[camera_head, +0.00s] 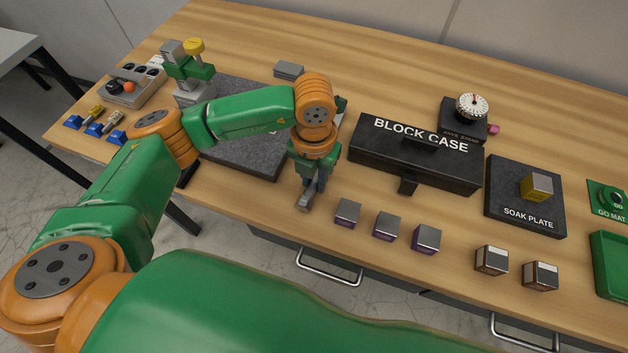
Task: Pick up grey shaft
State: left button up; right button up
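A grey shaft (112,122) appears to lie at the left end of the bench, on the middle one of the small blue supports (94,129). It is small, and my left arm passes close to it on the right. My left gripper (306,198) points down near the bench's front edge, far to the right of the shaft, left of the row of small blocks. A small grey piece shows at its tips; I cannot tell whether it is a fingertip or a held thing, or whether the fingers are apart. My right gripper is not in view.
A yellow shaft (97,111) lies beside the grey one. Behind are a grey tray (128,96) and a green fixture with a yellow knob (194,46). The granite bed (240,150) lies under my forearm. The block case (415,165), soak plate (520,215) and several blocks (427,238) stand right.

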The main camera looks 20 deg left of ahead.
pick_arm(q)
grip_shut()
dwell(1.1)
